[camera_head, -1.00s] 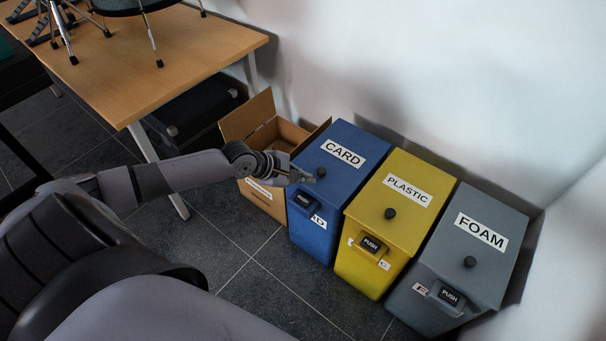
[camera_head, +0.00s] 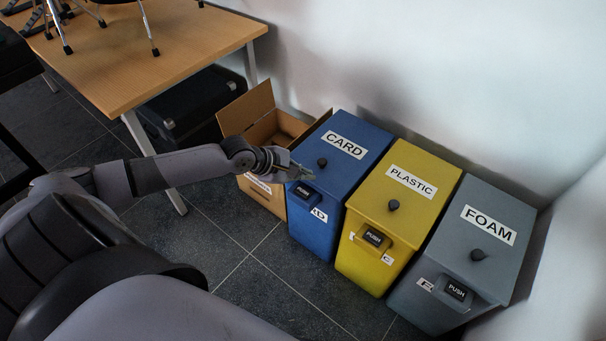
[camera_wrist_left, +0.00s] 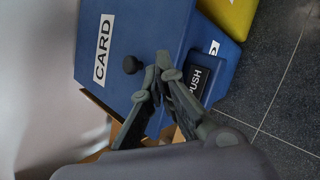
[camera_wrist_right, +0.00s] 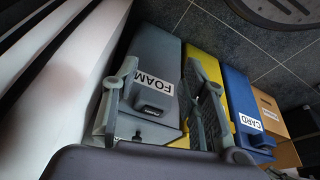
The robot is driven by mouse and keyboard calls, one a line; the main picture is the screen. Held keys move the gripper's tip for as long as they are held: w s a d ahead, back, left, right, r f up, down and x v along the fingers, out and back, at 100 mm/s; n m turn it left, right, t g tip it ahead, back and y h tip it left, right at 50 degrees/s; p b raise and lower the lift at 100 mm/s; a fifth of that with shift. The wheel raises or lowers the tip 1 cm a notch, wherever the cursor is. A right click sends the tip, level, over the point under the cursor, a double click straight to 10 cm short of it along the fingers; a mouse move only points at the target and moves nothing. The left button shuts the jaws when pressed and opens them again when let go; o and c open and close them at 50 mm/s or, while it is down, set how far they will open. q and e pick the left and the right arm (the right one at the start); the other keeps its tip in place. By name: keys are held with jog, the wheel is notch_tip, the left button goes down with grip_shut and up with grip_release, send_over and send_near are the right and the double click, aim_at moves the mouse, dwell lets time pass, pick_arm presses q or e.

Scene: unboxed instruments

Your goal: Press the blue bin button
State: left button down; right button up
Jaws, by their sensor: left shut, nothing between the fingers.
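The blue bin (camera_head: 352,176) is labelled CARD and stands on the floor with its lid down. Its dark push button (camera_head: 303,193) is on the upper front edge, and it shows in the left wrist view (camera_wrist_left: 198,80) with the word PUSH. My left gripper (camera_head: 308,175) is shut and empty, just above and behind the button. My right gripper (camera_wrist_right: 160,66) is open and empty in the right wrist view, facing the bins.
A yellow PLASTIC bin (camera_head: 414,214) and a grey FOAM bin (camera_head: 477,235) stand to the right of the blue one. An open cardboard box (camera_head: 262,196) is at its left. A wooden table (camera_head: 180,60) is at upper left. A white wall runs behind the bins.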

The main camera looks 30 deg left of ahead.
aim_at(303, 192)
pick_arm(q)
notch_tip(303, 192, down, 2)
jog(key=b, duration=0.2)
jog(key=shift+f+b, duration=0.1)
jog(key=shift+b, duration=0.2)
jog(key=shift+f, duration=0.8)
jog(key=shift+f+b, duration=0.3)
jog(key=shift+f, duration=0.2)
pick_arm(e)
jog(key=w+a+r+t+y, duration=0.1)
jog(key=w+a+t, duration=0.2)
jog(key=w, duration=0.6)
jog(key=shift+t, duration=1)
pick_arm(q)
jog(key=shift+f+p, duration=0.35)
jog(key=shift+f, duration=0.05)
pick_arm(e)
jog(key=shift+s+d+f+g, duration=0.2)
jog(key=shift+s+f+g, duration=0.1)
jog(key=shift+s, duration=0.2)
jog(key=shift+s+d+f+g, duration=0.25)
jog(key=shift+s+g, duration=0.05)
jog(key=shift+s, duration=0.2)
jog(key=shift+s+d+f+g, duration=0.2)
jog(key=shift+s+f+g, duration=0.1)
jog(key=shift+s, duration=0.2)
